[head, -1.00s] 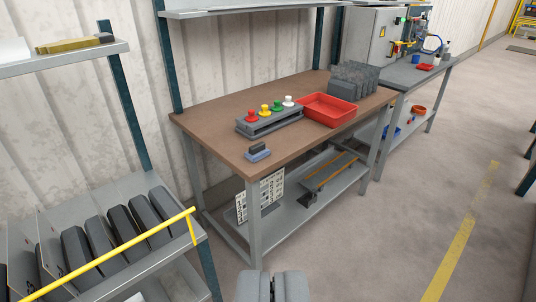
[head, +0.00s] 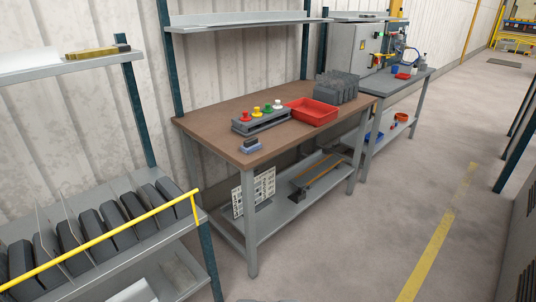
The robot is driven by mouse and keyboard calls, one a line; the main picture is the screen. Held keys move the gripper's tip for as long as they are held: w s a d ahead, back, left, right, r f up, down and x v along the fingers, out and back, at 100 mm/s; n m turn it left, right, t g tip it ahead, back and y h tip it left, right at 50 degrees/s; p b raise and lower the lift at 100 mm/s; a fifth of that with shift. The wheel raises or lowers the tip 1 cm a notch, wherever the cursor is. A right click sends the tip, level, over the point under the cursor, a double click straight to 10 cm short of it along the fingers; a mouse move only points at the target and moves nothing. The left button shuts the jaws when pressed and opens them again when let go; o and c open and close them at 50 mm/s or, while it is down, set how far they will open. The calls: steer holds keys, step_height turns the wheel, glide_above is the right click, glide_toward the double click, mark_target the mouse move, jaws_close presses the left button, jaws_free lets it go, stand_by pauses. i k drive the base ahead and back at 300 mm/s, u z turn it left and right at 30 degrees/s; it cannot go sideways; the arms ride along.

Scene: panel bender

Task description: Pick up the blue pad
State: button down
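A small blue pad (head: 251,150) with a dark grey block-like top lies on the brown workbench top (head: 205,123), close to its front left corner. It sits in front of a grey holder carrying red, yellow, green and white knobs, apart from it. My gripper's fingers are out of the picture, below the bottom edge, so their opening does not show. The pad is well away from the bottom edge of the view, with nothing in front of it.
The grey knob holder (head: 262,122), a red tray (head: 313,113) and grey bins (head: 337,88) stand on the bench. A shelf rack with a yellow bar (head: 110,237) and dark bins is at left. Open floor (head: 340,245) lies in front and right.

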mark_target(250, 145)
steer(key=z, duration=0.3)
steer(key=k, duration=0.15)
steer(key=u, duration=0.55)
steer(key=i, duration=1.55)
steer(key=u, duration=0.25)
steer(key=i, duration=1.55)
steer(key=z, duration=0.3)
